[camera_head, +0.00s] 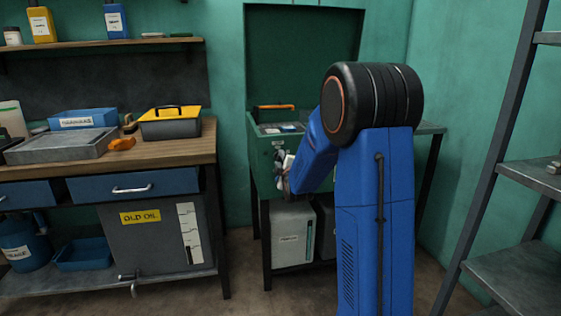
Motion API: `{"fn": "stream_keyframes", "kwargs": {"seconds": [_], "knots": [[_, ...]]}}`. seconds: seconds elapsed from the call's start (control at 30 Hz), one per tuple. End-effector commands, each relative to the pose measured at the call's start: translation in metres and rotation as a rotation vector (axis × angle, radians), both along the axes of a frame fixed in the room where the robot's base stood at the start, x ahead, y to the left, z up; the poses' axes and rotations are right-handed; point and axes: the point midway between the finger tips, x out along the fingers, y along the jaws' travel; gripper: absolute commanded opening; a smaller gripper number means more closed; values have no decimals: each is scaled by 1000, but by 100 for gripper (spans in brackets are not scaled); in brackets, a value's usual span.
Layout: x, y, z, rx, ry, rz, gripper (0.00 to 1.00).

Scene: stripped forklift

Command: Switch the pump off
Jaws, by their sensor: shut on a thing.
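A green parts washer (256,168) with a raised lid (303,60) stands at the back, in the middle of the view. My gripper (284,178) is at the front face of its tank, at the end of my blue arm. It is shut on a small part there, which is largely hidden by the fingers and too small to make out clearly. A small pale fitting (278,144) shows on the front just above the gripper. I cannot read the pump switch's position.
A wooden workbench (180,157) at left holds a yellow-lidded toolbox (170,128), a grey tray (62,146) and a blue bin (83,118). Metal shelving (520,270) is at right. My arm hides the washer's right side.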

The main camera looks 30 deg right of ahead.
Motion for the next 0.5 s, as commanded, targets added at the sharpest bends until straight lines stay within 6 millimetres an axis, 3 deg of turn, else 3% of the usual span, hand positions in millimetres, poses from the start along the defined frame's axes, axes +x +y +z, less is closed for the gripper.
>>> {"fn": "stream_keyframes", "kwargs": {"seconds": [0.5], "knots": [[0,1,-2,-260,78,1,10]]}}
